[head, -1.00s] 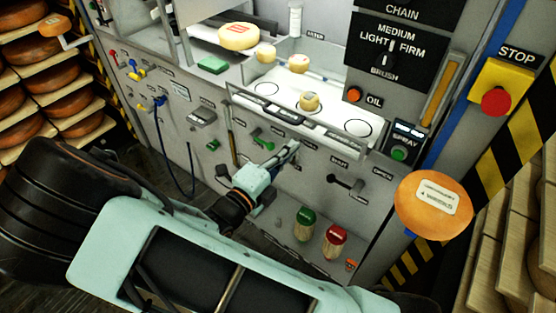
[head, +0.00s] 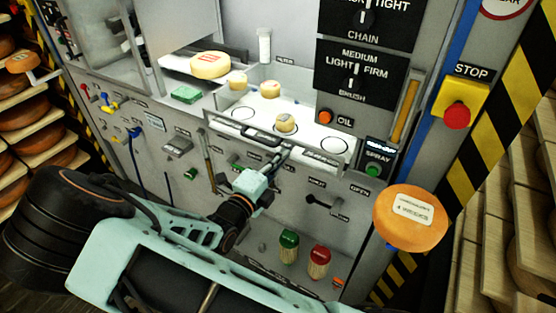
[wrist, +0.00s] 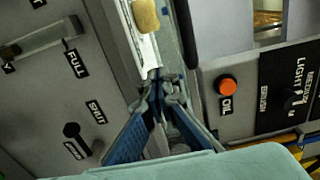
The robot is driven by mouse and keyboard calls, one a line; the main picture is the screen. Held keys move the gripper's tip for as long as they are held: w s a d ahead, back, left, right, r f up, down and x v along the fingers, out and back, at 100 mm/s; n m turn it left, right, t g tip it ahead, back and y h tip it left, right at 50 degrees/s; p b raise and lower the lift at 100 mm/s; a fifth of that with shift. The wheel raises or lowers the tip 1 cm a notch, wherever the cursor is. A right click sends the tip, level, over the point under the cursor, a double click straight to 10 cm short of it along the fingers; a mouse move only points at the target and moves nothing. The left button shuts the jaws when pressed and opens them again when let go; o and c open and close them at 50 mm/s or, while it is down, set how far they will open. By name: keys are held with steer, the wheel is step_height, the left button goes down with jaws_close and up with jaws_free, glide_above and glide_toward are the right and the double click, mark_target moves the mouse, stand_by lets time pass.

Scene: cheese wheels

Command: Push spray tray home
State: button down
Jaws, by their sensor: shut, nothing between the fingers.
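The spray tray (head: 309,141) is a white tray with ring marks, sticking out of the grey machine in the head view, with a dark handle (head: 262,137) on its front. A small cheese (head: 285,122) stands on it. My gripper (head: 284,154) is shut and empty, its tips at the lower edge of the tray's front panel. In the wrist view, the closed fingertips (wrist: 164,84) are close against the end of the white tray edge (wrist: 148,52). I cannot tell whether they touch it.
A black lever (head: 322,202) and green and red jars (head: 288,247) are below the tray. The oil button (head: 325,116), spray button (head: 373,170) and red stop button (head: 457,115) are to the right. An orange cheese wheel (head: 411,217) stands out at the right.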

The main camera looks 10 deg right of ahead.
steer(key=p+x, duration=0.1)
steer(key=x, duration=0.6)
steer(key=shift+w+d+r, duration=0.1)
steer(key=shift+w+d, duration=0.1)
steer(key=shift+d, duration=0.05)
steer(key=shift+s+a+p, duration=0.35)
steer(key=shift+s+p, duration=0.1)
steer(key=shift+p, duration=0.15)
steer(key=v, duration=1.3)
